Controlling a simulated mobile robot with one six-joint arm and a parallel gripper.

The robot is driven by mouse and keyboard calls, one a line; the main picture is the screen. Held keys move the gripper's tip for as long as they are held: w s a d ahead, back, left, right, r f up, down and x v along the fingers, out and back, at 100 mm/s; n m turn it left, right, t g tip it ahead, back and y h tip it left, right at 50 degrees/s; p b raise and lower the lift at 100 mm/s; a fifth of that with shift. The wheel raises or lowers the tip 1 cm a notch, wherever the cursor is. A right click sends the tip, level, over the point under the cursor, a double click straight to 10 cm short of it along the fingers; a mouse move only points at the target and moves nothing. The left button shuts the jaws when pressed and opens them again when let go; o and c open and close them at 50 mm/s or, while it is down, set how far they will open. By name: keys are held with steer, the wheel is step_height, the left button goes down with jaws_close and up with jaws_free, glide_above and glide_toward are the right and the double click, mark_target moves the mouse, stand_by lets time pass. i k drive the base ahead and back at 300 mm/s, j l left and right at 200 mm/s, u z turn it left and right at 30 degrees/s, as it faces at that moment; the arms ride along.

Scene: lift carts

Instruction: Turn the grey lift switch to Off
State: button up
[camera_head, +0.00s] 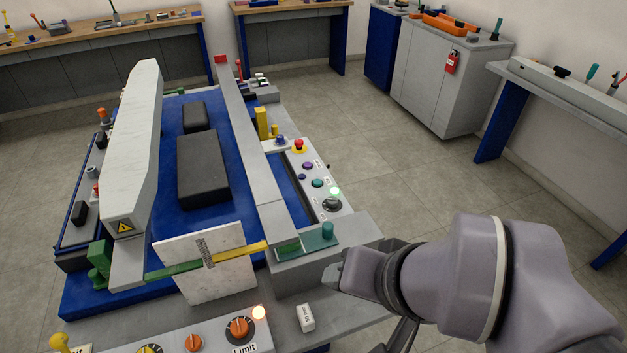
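A dark grey round knob (332,204) sits at the near end of the light panel (348,211) on the right side of the blue cart. It may be the grey lift switch, but its label is too small to read. A lit green lamp (334,191) is just behind it. The knob's setting cannot be made out. My gripper (333,277) reaches in from the right, in front of the knob in the picture and apart from it. Its fingers are small and partly hidden by my wrist, so their opening does not show.
A green block with a teal cylinder (327,231) stands between my gripper and the knob. A small white labelled block (306,318) lies nearer. A red button (298,144) is farther back.

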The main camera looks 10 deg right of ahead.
mark_target(332, 201)
steer(key=i+l, duration=0.7)
steer(key=l, duration=0.1)
